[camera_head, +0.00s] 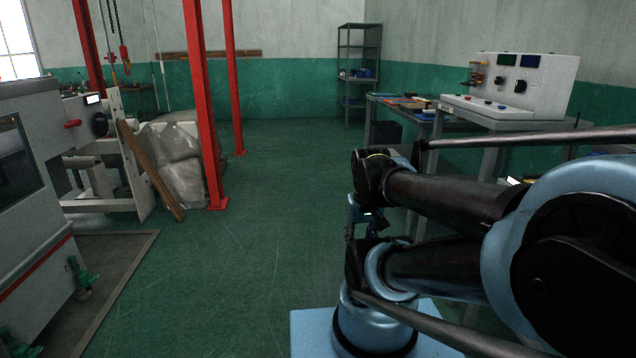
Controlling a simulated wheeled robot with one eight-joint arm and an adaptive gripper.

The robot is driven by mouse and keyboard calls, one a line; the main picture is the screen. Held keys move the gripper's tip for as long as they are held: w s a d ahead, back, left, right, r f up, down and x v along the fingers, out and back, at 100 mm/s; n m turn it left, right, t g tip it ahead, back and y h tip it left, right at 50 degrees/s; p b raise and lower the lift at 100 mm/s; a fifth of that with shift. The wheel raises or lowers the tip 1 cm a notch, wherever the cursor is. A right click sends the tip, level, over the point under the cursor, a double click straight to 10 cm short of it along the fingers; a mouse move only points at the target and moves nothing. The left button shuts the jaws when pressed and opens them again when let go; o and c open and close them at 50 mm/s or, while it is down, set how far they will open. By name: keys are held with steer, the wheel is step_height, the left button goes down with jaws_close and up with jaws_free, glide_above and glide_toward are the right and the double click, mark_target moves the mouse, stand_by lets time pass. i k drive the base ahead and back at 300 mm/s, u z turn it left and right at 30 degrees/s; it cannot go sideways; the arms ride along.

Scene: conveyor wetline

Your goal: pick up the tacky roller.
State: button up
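I cannot make out the tacky roller in the head view. Small flat items lie on the grey table (372,97) at the back right, but they are too small and far to name. My arm is folded back over its own base at the right of the picture. My gripper (356,222) seems to hang at the end of the wrist, small and dark, partly hidden by my arm. Its fingers cannot be told apart, and I see nothing clearly held in it.
A control console (515,85) stands on a bench right of the table. Red posts (205,110), a wrapped bundle (180,165) and a leaning plank (150,170) are at left, beside a grey machine (35,200). The middle green floor is clear.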

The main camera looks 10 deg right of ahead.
mark_target(427, 113)
steer(key=i, duration=2.1)
steer(key=z, duration=0.4)
steer(key=i, duration=1.7)
steer(key=z, duration=0.35)
